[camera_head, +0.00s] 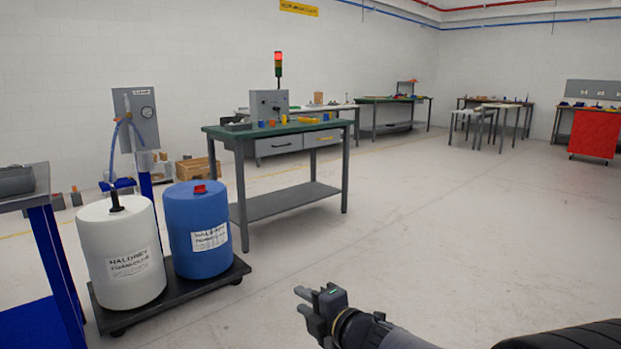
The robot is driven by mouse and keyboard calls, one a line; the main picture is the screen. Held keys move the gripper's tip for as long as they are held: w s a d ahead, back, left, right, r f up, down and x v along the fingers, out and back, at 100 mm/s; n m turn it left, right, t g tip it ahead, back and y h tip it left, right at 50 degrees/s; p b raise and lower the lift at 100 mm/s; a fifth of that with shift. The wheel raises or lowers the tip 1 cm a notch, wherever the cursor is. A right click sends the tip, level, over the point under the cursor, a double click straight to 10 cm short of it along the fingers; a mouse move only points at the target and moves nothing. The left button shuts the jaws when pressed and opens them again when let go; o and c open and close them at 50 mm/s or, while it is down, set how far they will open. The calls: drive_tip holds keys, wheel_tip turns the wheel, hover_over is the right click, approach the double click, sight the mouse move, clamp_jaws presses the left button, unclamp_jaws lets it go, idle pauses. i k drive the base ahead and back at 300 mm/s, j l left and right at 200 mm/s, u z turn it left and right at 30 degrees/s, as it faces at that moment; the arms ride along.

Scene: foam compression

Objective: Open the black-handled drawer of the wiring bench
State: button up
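A green-topped bench (222,132) stands in the middle distance, left of centre. Two grey drawers sit side by side under its top. The left drawer (264,149) has a dark handle (281,145), and the right drawer (318,141) has a yellowish one. Both drawer fronts look flush and shut. My gripper (300,300) is low in the foreground, pointing left, well short of the bench. Its two fingers look apart, with nothing between them.
A white drum (120,250) and a blue drum (198,235) stand on a dark wheeled dolly (180,292) at the left, nearer than the bench. A blue-legged table (45,230) is at the left edge. The floor (430,230) right of the bench is clear. A red cabinet (595,134) stands far right.

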sight(264, 146)
drive_tip(key=i, duration=3.8)
drive_tip(key=i+l, duration=0.1)
drive_tip(key=i, duration=0.7)
drive_tip(key=i+l+u, duration=0.15)
drive_tip(key=i, duration=0.65)
